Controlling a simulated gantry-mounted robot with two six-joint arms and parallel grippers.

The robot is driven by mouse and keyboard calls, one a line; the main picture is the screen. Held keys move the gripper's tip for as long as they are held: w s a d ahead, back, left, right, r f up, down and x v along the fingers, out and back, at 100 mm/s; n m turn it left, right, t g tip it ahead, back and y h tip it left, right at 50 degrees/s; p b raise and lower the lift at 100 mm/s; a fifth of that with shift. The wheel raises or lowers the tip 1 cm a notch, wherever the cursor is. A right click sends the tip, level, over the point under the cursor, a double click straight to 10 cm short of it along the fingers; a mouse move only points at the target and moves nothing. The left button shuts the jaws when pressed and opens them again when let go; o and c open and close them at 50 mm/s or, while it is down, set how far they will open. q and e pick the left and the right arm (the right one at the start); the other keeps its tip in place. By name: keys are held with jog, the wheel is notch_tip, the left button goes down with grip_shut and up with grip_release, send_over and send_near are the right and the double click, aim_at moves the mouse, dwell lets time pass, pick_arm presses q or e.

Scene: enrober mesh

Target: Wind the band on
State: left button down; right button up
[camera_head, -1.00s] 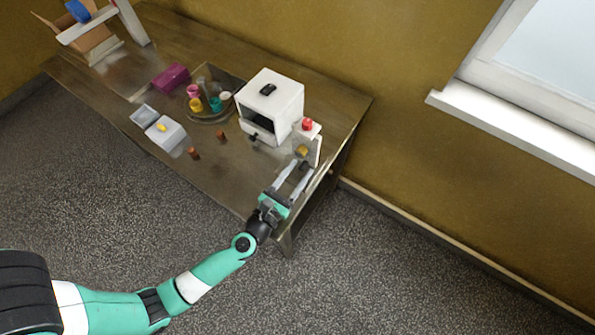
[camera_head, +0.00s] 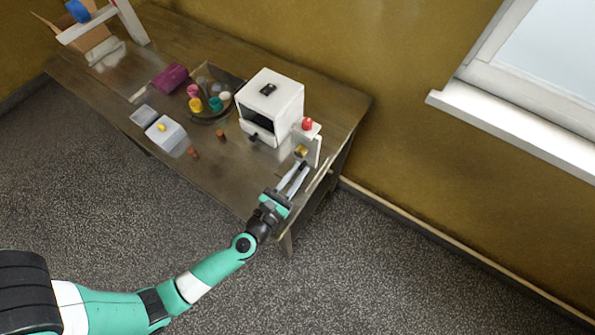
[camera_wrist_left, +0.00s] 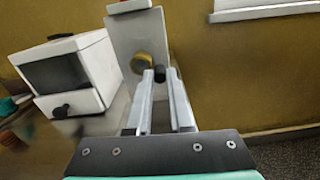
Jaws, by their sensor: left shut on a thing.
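A white upright panel (camera_head: 312,145) with a red button (camera_head: 307,124) on top stands at the right end of the table beside a white box-shaped machine (camera_head: 272,98). A brass hub (camera_wrist_left: 143,63) sits low on the panel's face. My left gripper (camera_head: 302,168) reaches up to the panel from the front. In the left wrist view its fingertips (camera_wrist_left: 160,75) are shut on a small black handle (camera_wrist_left: 159,74) just right of the hub. The fingers hide part of the handle. No band can be made out. My right gripper is not in view.
The table's right edge is close to my left gripper.

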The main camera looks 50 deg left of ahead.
aim_at(292, 157)
pick_arm(q)
jog(key=m, duration=0.3)
jog(key=f+m, duration=0.1)
jog(key=m, duration=0.1)
jog(key=shift+s+a+f+m, duration=0.1)
jog(key=shift+a+m, duration=0.2)
jog(key=shift+a, duration=0.05)
jog(key=m, duration=0.3)
jog(key=a+m, duration=0.1)
jog(key=m, duration=0.1)
jog(key=shift+s+f, duration=0.2)
jog(key=shift+f, duration=0.15)
jog(key=m, duration=0.2)
jog(key=a+m, duration=0.1)
jog(key=m, duration=0.1)
jog(key=m+p, duration=0.1)
jog(key=m, duration=0.1)
jog(key=shift+s+a+m, duration=0.2)
jog(key=shift+a+m, duration=0.05)
jog(key=shift+m, duration=0.15)
jog(key=m, duration=0.3)
jog(key=a+m, duration=0.1)
jog(key=m, duration=0.1)
jog(key=shift+s+r+m, duration=0.15)
jog(key=shift+r+m, duration=0.1)
jog(key=shift+m, duration=0.05)
jog(key=shift+a, duration=0.1)
jog(key=c, duration=0.8)
grip_release()
jog(key=shift+s, duration=0.1)
